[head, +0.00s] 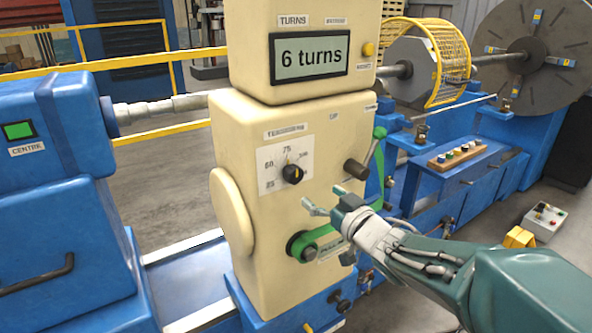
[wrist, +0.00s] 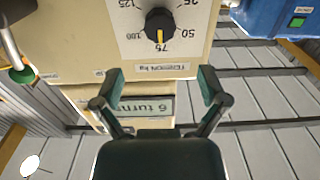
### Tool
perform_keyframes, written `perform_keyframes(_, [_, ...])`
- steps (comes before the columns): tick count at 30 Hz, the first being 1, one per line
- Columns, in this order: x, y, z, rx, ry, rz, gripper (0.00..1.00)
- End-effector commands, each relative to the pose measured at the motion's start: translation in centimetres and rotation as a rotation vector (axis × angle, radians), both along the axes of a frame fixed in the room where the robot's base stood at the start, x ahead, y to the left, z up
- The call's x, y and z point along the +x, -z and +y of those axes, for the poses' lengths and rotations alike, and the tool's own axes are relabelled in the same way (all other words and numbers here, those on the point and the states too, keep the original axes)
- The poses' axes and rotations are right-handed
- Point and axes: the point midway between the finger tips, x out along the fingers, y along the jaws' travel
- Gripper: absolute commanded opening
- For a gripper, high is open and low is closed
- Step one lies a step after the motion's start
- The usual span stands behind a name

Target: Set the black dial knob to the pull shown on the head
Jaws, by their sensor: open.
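The black dial knob (head: 292,173) sits on a white scale plate (head: 268,177) on the cream head (head: 225,133). Its scale carries numbers including 50, 75 and 100. A plate reading tension in kg (wrist: 160,68) lies by the scale. The display (head: 308,57) reads "6 turns"; no pull figure is legible there. My gripper (head: 324,199) is open and empty, in front of and right-below the knob, apart from it. Its fingers (wrist: 162,86) show spread in the wrist view.
A dark round-ended handle (head: 355,169) and green lever (head: 376,150) stand right of the dial. A green crank (head: 312,243) is below. A yellow button (head: 368,49) is beside the display. Blue machine beds flank the head, with a yellow cage (head: 450,62) at right.

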Motion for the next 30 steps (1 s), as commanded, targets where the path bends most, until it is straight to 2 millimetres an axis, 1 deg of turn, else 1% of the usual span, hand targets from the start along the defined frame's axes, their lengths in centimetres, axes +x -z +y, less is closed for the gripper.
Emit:
perform_keyframes(9, [4.8, 0.2, 3.3, -0.001, 0.000, 0.003, 0.93])
perform_keyframes(15, [7.3, 0.1, 4.9, -0.001, 0.002, 0.002, 0.93])
perform_keyframes(19, [8.0, 0.1, 5.5, -0.001, 0.001, 0.002, 0.93])
perform_keyframes(27, [8.2, 0.1, 5.5, -0.001, 0.003, 0.002, 0.93])
perform_keyframes(28, [8.2, 0.1, 5.5, -0.001, 0.003, 0.002, 0.88])
perform_keyframes(29, [8.2, 0.1, 5.5, -0.001, 0.003, 0.002, 0.75])
perform_keyframes(30, [8.2, 0.1, 5.5, -0.001, 0.003, 0.002, 0.57])
